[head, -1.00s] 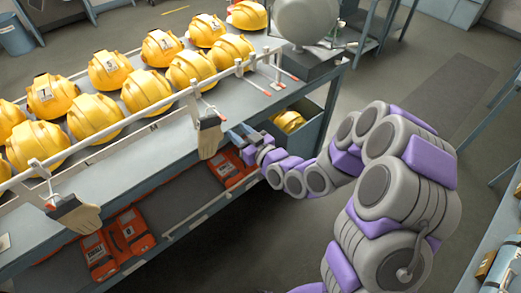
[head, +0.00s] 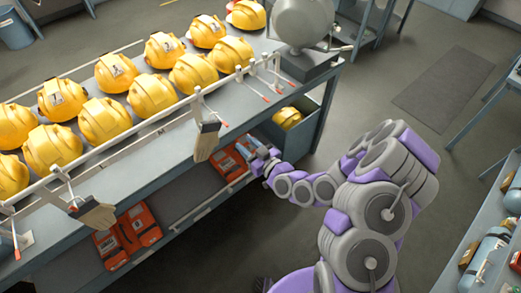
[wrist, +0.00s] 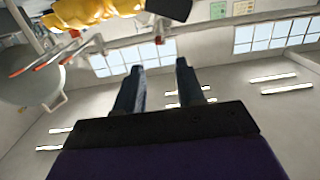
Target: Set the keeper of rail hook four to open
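A pale rail (head: 150,118) runs along the front of the bench. It carries several hooks with thin red-tipped parts. One hook (head: 198,95) holds a hanging tan glove (head: 206,142), and a lower-left hook (head: 62,172) holds another glove (head: 96,214). Bare hooks (head: 252,70) stand to the right. No readable number shows, so I cannot tell which is hook four or how its keeper stands. My gripper (head: 246,147) is below the rail, right of the nearer-centre glove. In the wrist view my gripper (wrist: 156,82) has its fingers apart with nothing between. Red-tipped rods (wrist: 40,58) show at upper left there.
Yellow helmets (head: 152,93) stand in rows on the bench behind the rail. A round grey object (head: 305,22) is at the bench's right end. Orange cases (head: 138,225) lie on the lower shelf. A second bench with cylinders (head: 486,250) is at right. Floor between is clear.

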